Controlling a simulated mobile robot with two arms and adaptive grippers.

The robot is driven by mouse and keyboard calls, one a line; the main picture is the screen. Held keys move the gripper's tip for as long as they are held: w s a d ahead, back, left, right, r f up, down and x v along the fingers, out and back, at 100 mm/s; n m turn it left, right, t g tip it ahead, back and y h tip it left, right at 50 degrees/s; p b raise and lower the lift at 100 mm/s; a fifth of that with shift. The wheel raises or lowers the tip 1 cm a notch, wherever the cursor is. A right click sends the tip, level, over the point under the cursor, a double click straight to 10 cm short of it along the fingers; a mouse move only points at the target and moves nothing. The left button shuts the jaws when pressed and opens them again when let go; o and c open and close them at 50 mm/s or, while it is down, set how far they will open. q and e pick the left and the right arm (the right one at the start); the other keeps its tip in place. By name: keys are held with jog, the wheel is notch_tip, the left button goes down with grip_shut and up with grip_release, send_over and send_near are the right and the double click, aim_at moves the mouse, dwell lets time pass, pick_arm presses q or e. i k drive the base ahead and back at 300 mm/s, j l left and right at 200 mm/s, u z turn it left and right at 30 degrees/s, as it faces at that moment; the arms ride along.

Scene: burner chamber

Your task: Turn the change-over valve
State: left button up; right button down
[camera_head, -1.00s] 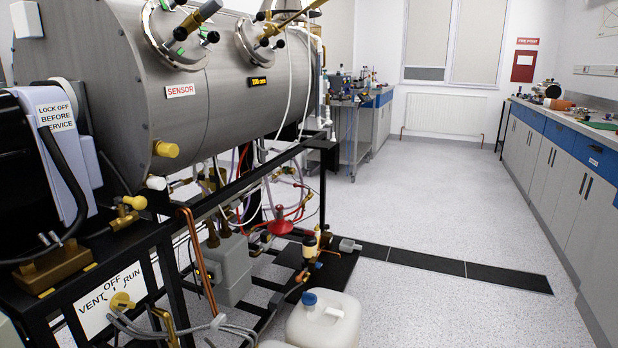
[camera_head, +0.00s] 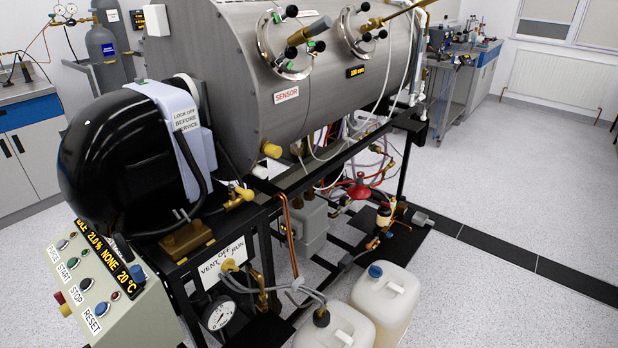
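The change-over valve shows as a brass fitting (camera_head: 230,266) on a white plate (camera_head: 222,258) marked VENT, OFF and RUN. The plate sits on the front of the black frame, under the large grey cylinder (camera_head: 270,90). Hoses and the fitting cover part of the plate, and I cannot tell which mark the handle points to. Neither of my grippers is in view.
A sloped control panel (camera_head: 112,300) with buttons stands at the lower left. A pressure gauge (camera_head: 218,312) and grey hoses (camera_head: 285,290) lie below the plate. White canisters (camera_head: 386,300) stand on the floor at right. The speckled floor (camera_head: 500,190) is open farther right.

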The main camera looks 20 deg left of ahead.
aim_at(229, 265)
jog(key=u, duration=1.05)
